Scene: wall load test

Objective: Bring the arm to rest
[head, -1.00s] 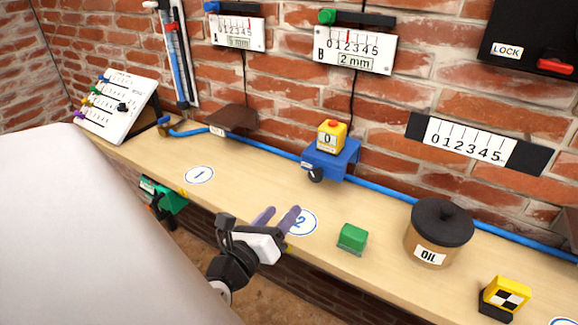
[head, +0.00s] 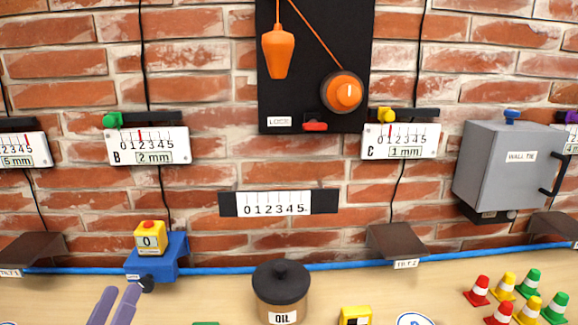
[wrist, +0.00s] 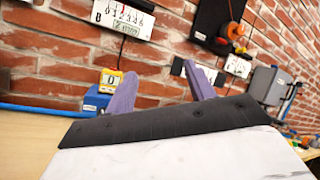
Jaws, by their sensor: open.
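My gripper (head: 115,307) shows at the bottom left of the head view, with its two purple fingers pointing up toward the wall. In the wrist view my gripper (wrist: 163,93) has its fingers spread apart with nothing between them. It is open and empty, in front of the blue block (head: 152,262) that carries a yellow box (head: 149,238) reading 0. The rest of the arm is below the head view's edge.
An oil pot (head: 281,290) stands right of my gripper on the bench (head: 222,296). Several coloured cones (head: 517,297) stand at the right. A blue pipe (head: 340,266) runs along the wall. A grey wall box (head: 508,165) and a black lock panel (head: 315,95) hang above.

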